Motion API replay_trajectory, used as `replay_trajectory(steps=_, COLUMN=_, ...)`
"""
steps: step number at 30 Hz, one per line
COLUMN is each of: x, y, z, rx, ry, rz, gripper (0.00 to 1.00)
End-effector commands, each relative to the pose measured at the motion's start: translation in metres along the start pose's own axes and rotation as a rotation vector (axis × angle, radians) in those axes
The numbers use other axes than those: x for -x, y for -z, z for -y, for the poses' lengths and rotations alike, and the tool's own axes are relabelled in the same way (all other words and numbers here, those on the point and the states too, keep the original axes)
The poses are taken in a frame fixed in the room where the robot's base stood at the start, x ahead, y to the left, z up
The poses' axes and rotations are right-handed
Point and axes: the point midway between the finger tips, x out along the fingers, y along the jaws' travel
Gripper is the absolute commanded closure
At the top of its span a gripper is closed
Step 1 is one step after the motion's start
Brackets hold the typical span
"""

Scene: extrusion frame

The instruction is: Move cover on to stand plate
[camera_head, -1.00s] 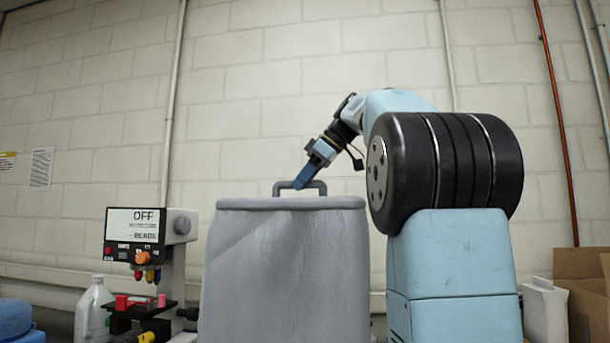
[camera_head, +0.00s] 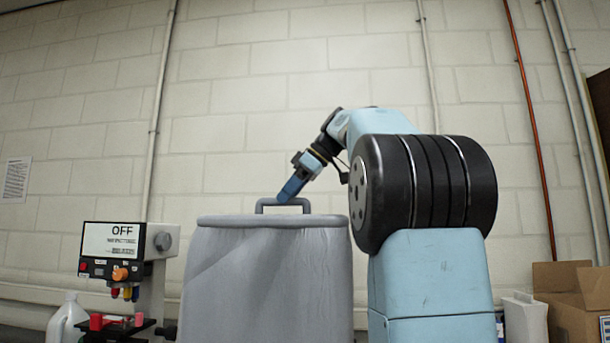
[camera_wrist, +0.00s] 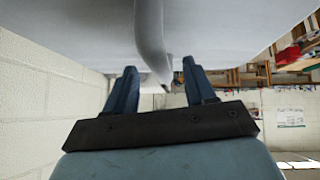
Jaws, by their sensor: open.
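The cover (camera_head: 270,280) is a tall grey fabric-like shape with a flat rimmed top and a grey loop handle (camera_head: 262,203). My gripper (camera_head: 284,197) reaches down from the right, with its blue fingers at the handle's top bar. In the wrist view, my gripper (camera_wrist: 160,92) has its two fingers spread apart, and the grey handle (camera_wrist: 149,35) runs down between them. The cover's pale surface (camera_wrist: 75,30) fills the top of that view. Whether a finger touches the handle I cannot tell. I see no stand plate; what is under the cover is hidden.
A small machine with an "OFF" screen (camera_head: 112,240) stands left of the cover, with a white jug (camera_head: 67,322) beside it. Cardboard boxes (camera_head: 570,300) are at the right. A block wall (camera_head: 240,100) with pipes is behind.

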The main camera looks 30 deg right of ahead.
Motion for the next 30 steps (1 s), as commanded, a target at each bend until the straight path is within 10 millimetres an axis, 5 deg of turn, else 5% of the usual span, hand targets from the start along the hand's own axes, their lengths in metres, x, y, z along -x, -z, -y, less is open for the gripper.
replay_trajectory(steps=16, x=0.098, y=-0.001, z=-0.002, rx=0.000, ry=-0.004, rz=0.001, gripper=0.45)
replay_trajectory(steps=30, x=0.117, y=0.000, z=-0.002, rx=0.000, ry=-0.001, rz=0.002, gripper=0.45)
